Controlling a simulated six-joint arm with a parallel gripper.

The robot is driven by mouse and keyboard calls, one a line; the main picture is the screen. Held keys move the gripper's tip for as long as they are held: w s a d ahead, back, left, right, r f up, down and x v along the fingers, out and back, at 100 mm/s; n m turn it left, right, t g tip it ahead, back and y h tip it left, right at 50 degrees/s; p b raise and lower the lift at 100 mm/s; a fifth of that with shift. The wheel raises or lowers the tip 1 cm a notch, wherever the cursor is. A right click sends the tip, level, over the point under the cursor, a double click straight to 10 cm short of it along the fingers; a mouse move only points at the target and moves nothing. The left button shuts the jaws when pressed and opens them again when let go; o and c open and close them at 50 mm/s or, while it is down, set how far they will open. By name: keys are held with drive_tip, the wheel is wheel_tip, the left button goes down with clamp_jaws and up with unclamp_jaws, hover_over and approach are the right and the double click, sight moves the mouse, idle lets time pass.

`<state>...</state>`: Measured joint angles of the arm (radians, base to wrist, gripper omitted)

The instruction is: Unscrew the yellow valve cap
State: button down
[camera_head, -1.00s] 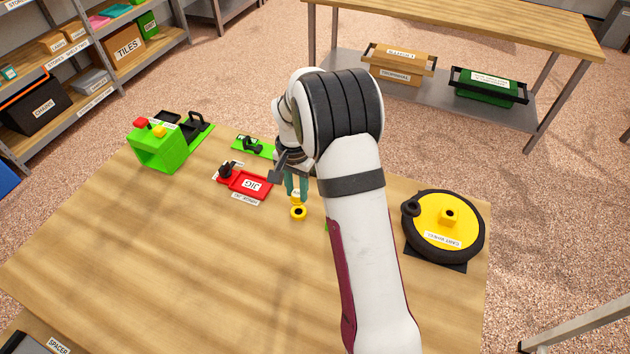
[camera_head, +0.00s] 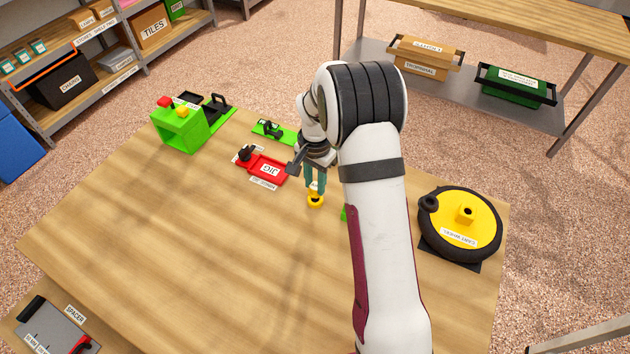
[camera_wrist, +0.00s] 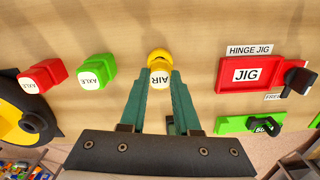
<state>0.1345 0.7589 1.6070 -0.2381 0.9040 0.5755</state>
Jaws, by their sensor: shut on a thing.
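The yellow valve cap (camera_head: 316,201) stands near the middle of the wooden table, below my fingertips in the head view. In the wrist view the yellow piece (camera_wrist: 158,55) has a rounded end and a white label reading AIR. My gripper (camera_head: 316,190) points down at it, with its two green fingers on either side. In the wrist view the fingertips (camera_wrist: 161,76) are shut on the yellow piece. The fingers cover its sides, and I cannot tell where the cap meets what it sits on.
A red JIG tray (camera_head: 267,169) lies left of my gripper, with a green latch plate (camera_head: 274,132) behind it. A black-and-yellow cart wheel (camera_head: 460,220) lies at the right. Red (camera_wrist: 47,76) and green (camera_wrist: 97,70) AXLE blocks show in the wrist view. The table's left front is clear.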

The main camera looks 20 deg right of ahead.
sight(315, 186)
drive_tip(key=shift+f, duration=1.2)
idle(0.5)
drive_tip(key=c, duration=0.5)
unclamp_jaws()
wheel_tip(315, 186, up, 16)
drive_tip(key=shift+f, duration=0.15)
idle(0.3)
drive_tip(key=s+a+r+n, duration=0.1)
drive_tip(key=s+a+r, duration=0.15)
drive_tip(key=s, duration=0.35)
drive_tip(key=s+a+r+n, duration=0.1)
drive_tip(key=s+a+r, duration=0.15)
drive_tip(key=s, duration=0.45)
drive_tip(key=s+a+f+n+y, duration=0.1)
drive_tip(key=s+a, duration=0.1)
drive_tip(key=s, duration=0.7)
drive_tip(key=s+a+n, duration=0.2)
drive_tip(key=s, duration=0.7)
drive_tip(key=shift+s+a+f+y, duration=0.2)
drive_tip(key=shift+a+f+y, duration=0.05)
drive_tip(key=shift+f+y, duration=0.15)
